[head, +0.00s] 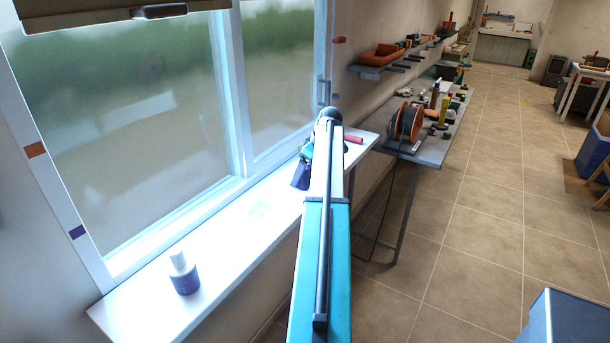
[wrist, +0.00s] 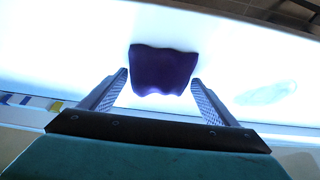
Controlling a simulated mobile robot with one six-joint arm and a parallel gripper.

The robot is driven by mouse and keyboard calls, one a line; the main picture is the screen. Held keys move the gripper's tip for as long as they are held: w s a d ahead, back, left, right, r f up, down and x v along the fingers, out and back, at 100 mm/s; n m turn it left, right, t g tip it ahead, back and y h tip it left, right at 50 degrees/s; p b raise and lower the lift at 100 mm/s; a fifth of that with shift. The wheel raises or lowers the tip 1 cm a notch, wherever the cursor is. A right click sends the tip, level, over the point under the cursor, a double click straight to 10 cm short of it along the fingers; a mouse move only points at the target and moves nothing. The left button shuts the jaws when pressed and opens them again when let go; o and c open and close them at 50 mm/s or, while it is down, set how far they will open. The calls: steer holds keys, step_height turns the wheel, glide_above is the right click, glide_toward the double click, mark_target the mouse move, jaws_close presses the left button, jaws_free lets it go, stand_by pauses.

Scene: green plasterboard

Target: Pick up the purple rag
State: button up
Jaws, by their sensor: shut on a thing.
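The purple rag (wrist: 163,70) is in the wrist view, a dark purple cloth with a wavy edge, between the two fingertips. My gripper (wrist: 160,78) is shut on it, with one finger at each side of the cloth. In the head view the rag (head: 301,177) shows as a dark purple patch over the white window sill, just left of my arm. My arm hides part of the gripper there. I cannot tell whether the rag touches the sill.
The white sill (head: 225,262) runs below the window. A red item (head: 353,138) lies at the sill's far end. A table with a cable reel (head: 406,122) stands beyond. Tiled floor is open at right.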

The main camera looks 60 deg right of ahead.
steer(key=shift+r, duration=0.1)
steer(key=shift+r+b, duration=0.6)
steer(key=shift+r, duration=0.55)
steer(key=s+a+r+b, duration=0.1)
steer(key=s+b, duration=0.3)
steer(key=s, duration=1.2)
steer(key=shift+a+r, duration=0.25)
steer(key=shift+r, duration=0.45)
steer(key=o, duration=0.3)
steer(key=shift+c, duration=1)
